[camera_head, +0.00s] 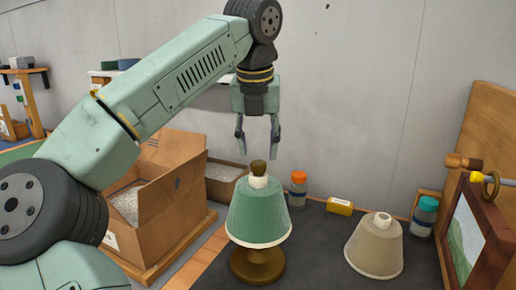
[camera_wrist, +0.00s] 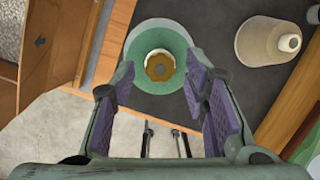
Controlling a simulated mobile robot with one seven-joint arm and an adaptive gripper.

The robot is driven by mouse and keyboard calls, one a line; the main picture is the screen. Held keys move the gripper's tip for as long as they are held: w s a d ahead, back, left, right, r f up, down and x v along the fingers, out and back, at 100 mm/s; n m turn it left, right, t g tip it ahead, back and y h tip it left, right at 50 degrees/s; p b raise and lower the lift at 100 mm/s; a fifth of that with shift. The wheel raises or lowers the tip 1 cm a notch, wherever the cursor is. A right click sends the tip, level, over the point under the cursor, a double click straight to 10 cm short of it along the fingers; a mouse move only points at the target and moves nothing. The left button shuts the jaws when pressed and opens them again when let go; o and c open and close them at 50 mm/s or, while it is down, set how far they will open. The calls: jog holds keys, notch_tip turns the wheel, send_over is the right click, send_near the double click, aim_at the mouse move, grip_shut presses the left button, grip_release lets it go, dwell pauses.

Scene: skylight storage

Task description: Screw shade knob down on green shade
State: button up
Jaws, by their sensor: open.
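The green lamp shade (camera_head: 258,212) sits on a brown lamp base (camera_head: 258,265) on the dark mat. The brown shade knob (camera_head: 258,167) sits on the white collar at the top of the shade. In the wrist view, the knob (camera_wrist: 159,66) shows from above inside the ring of the green shade (camera_wrist: 143,41). My gripper (camera_head: 257,155) is above the shade, pointing down, with its fingers apart and nothing between them. In the wrist view, my fingers (camera_wrist: 162,85) frame the area just below the knob. I cannot tell how far the knob is screwed down.
A beige shade (camera_head: 374,248) stands to the right on the mat. Behind are an orange-capped bottle (camera_head: 298,188), a yellow box (camera_head: 340,206) and a blue-capped bottle (camera_head: 425,215). An open cardboard box (camera_head: 170,205) is left. A framed picture (camera_head: 470,235) stands at the right edge.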

jog(key=shift+r, duration=1.3)
jog(key=shift+o, duration=0.5)
jog(key=o, duration=0.5)
